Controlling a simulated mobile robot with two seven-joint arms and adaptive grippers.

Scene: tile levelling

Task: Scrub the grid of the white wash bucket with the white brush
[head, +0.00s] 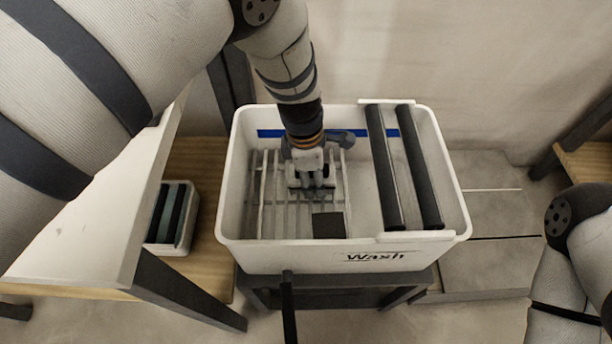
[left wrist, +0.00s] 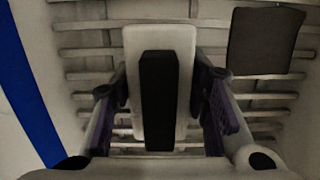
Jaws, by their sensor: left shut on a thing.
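The white wash bucket (head: 345,256), marked "Wash", stands on a low dark stand. Its pale grid of bars (head: 268,205) lies inside on the left and also shows in the left wrist view (left wrist: 85,52). My left gripper (head: 313,186) reaches down into the bucket over the grid. It is shut on the white brush (left wrist: 185,55), a white block with a black strip along its middle, held between the two fingers. The brush is mostly hidden in the head view. I cannot tell whether it touches the bars. My right gripper is out of view.
Two dark rollers (head: 384,170) span the bucket's right side. A dark square (head: 328,225) lies at the grid's front part, also in the left wrist view (left wrist: 264,40). A table (head: 95,220) and a small bin (head: 186,240) stand left. A blue line (head: 270,133) marks the back wall inside.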

